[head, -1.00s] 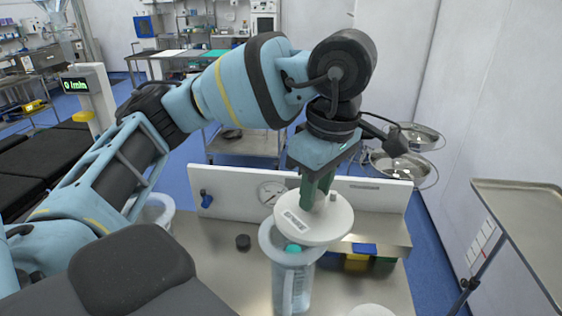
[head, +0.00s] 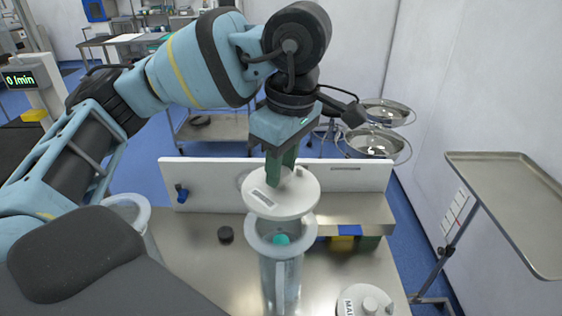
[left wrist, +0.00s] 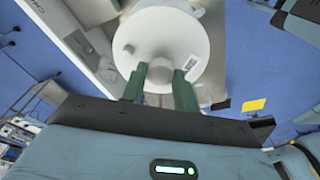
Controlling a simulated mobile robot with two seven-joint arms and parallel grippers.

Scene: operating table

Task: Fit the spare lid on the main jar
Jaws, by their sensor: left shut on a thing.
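The white spare lid (head: 268,203), a round disc with a label and a small stub, is held level by my left gripper (head: 282,178). Its green fingers are shut on the lid's central knob. In the left wrist view the lid (left wrist: 150,32) lies beyond the fingers (left wrist: 160,80) and hides most of what is below. A clear jar (head: 283,278) with a wide rim and a handle stands on the steel table below the lid. The lid overlaps the jar's far rim in the head view, apparently above it. A teal item shows inside the jar. My right gripper is out of view.
Another white lid (head: 349,306), label partly readable as "MAI", lies at the near right. A second clear vessel (head: 128,208) stands at left, partly hidden by my arm. A white panel (head: 215,178) stands behind.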

